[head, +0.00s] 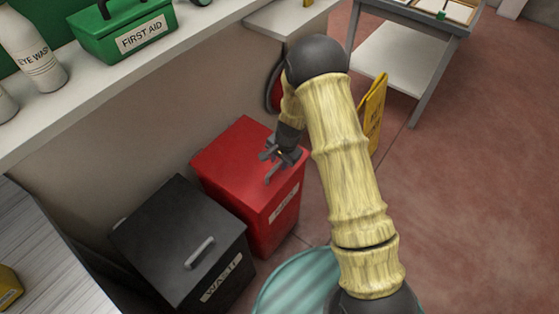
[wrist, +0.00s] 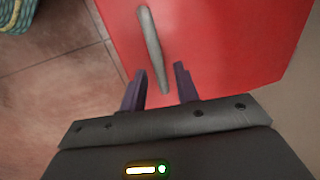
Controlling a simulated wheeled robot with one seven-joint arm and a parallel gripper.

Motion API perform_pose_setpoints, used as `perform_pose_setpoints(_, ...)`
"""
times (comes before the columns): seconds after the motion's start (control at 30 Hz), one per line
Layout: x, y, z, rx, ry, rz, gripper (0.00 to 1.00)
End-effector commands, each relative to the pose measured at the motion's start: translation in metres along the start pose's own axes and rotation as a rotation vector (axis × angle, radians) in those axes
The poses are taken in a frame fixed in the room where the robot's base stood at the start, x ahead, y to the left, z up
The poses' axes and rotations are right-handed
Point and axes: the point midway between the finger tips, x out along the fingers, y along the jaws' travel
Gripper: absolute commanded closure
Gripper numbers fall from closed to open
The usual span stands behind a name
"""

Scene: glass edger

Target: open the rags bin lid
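The red bin (head: 235,160) stands against the wall below the counter, with a pale label (head: 285,203) on its front too small to read. I take it to be the rags bin. Its lid looks shut. A grey bar handle (head: 268,179) sits on the lid near the front edge; it also shows in the wrist view (wrist: 151,48). My gripper (head: 280,158) is over the lid by the handle. In the wrist view my gripper (wrist: 158,80) is open, its two dark fingers apart, with the near end of the handle showing between them. I cannot tell whether they touch it.
A white counter (head: 90,95) overhangs behind, holding a green first aid box (head: 125,30) and an eye wash bottle (head: 30,50). A yellow sign (head: 374,110) stands to the right. Open floor lies further right.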

Motion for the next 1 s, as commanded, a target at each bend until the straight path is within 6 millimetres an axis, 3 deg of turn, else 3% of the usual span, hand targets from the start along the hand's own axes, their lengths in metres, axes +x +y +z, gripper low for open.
perform_pose_setpoints(0.03,0.0,0.0,0.0,0.0,0.0,0.0,0.79)
perform_pose_setpoints(0.13,0.0,0.0,0.0,0.0,0.0,0.0,0.99)
perform_pose_setpoints(0.17,0.0,0.0,0.0,0.0,0.0,0.0,1.0)
perform_pose_setpoints(0.57,-0.004,-0.002,0.0,-0.001,0.001,0.007,1.0)
perform_pose_setpoints(1.0,-0.03,-0.012,-0.004,0.004,0.004,0.084,1.0)
